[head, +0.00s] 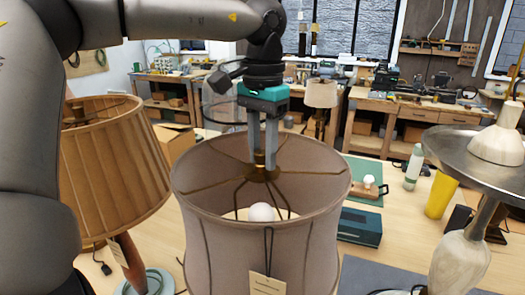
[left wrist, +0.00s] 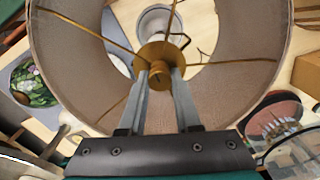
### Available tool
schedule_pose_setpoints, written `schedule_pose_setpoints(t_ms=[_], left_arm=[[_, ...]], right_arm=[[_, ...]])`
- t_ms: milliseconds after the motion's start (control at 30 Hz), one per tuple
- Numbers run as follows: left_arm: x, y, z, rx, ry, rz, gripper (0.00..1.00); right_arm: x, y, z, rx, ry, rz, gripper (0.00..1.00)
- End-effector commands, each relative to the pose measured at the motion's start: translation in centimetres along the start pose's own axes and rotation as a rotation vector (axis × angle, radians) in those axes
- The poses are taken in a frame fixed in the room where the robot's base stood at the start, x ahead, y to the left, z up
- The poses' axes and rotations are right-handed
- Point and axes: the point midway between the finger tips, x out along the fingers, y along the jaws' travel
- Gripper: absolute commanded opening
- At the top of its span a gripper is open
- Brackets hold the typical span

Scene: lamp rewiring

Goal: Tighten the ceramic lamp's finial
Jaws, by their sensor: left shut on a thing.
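A lamp with a large grey-beige fabric shade (head: 250,240) stands upright in the middle of the head view. Its base is hidden behind the shade, so I cannot tell whether it is ceramic. Thin brass spokes meet at a hub inside the shade top, with a white bulb (head: 261,212) below. My left gripper (head: 264,160) points down into the shade and is shut on the small brass finial (head: 259,158) at the hub. In the left wrist view the finial (left wrist: 157,76) sits between the two grey fingers, above the round brass hub (left wrist: 163,56). My right gripper is not in view.
A lamp with a metal shade (head: 460,155) stands at the right. A tag (head: 266,285) hangs on the shade.

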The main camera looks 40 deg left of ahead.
Motion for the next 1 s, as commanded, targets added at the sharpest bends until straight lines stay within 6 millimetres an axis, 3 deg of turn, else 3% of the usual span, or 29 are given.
schedule_pose_setpoints(t_ms=[367, 400, 633, 1000], left_arm=[[-0.03, 0.01, 0.00, 0.008, 0.000, 0.000, 0.00], [-0.03, 0.01, 0.00, 0.007, 0.001, 0.000, 0.33], [-0.02, 0.00, 0.00, 0.006, 0.000, 0.000, 0.59], [-0.45, -0.02, -0.05, 0.005, 0.002, -0.001, 0.62]], right_arm=[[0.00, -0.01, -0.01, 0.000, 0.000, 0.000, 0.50], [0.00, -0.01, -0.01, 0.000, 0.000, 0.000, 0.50], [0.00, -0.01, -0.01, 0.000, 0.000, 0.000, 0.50], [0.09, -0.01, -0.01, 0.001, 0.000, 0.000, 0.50]])
